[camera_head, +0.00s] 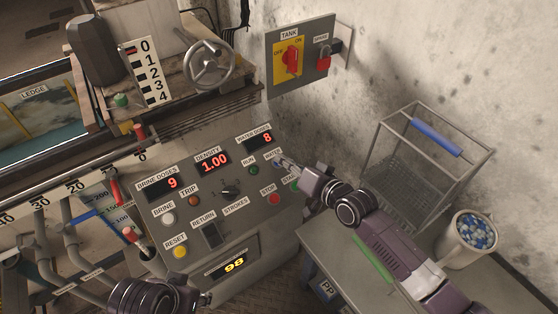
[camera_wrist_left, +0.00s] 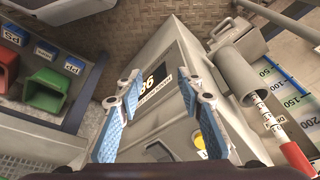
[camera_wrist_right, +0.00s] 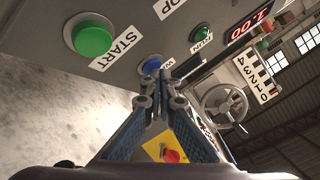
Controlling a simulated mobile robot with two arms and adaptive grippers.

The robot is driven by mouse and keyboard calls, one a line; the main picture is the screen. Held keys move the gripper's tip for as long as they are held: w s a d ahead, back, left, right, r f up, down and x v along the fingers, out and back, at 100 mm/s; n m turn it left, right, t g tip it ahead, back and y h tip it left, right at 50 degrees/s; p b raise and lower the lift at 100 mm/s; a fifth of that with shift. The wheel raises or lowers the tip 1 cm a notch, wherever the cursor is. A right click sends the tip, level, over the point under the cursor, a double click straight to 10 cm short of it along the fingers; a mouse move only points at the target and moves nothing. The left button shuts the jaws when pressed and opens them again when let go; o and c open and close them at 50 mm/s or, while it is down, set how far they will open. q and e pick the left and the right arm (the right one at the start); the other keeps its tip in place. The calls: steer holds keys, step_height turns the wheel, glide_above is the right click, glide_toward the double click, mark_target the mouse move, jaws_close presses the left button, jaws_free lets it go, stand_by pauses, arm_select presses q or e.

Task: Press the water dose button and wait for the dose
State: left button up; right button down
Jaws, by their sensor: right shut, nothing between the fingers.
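The blue water button (camera_wrist_right: 152,66) shows on the panel in the right wrist view, just beyond my right gripper's fingertips (camera_wrist_right: 157,84). In the head view the shut, empty right gripper (camera_head: 284,164) points at the panel by the WATER label (camera_head: 272,155); its tips partly hide the button, and I cannot tell whether they touch it. The water doses display (camera_head: 262,139) reads 8. My left gripper (camera_wrist_left: 160,85) is open and empty, facing the panel's lower part; in the head view it is low at the left.
The green start button (camera_wrist_right: 92,38) and red stop button (camera_head: 274,198) are close to the right gripper. Other displays read brine doses 9 (camera_head: 168,186), density 1.00 (camera_head: 213,161) and 98 (camera_head: 233,263). A wire basket (camera_head: 425,150) and tub (camera_head: 467,240) stand right.

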steer(key=shift+s+r, duration=0.1)
steer(key=shift+r+p, duration=0.15)
steer(key=shift+p, duration=0.25)
steer(key=shift+s+d+r, duration=0.1)
steer(key=shift+s+d+r+p, duration=0.1)
steer(key=shift+r+p, duration=0.15)
steer(key=shift+p, duration=0.15)
steer(key=shift+r, duration=0.15)
arm_select(q)
steer(key=x, duration=0.7)
steer(key=shift+s+f, duration=0.25)
steer(key=shift+s, duration=0.05)
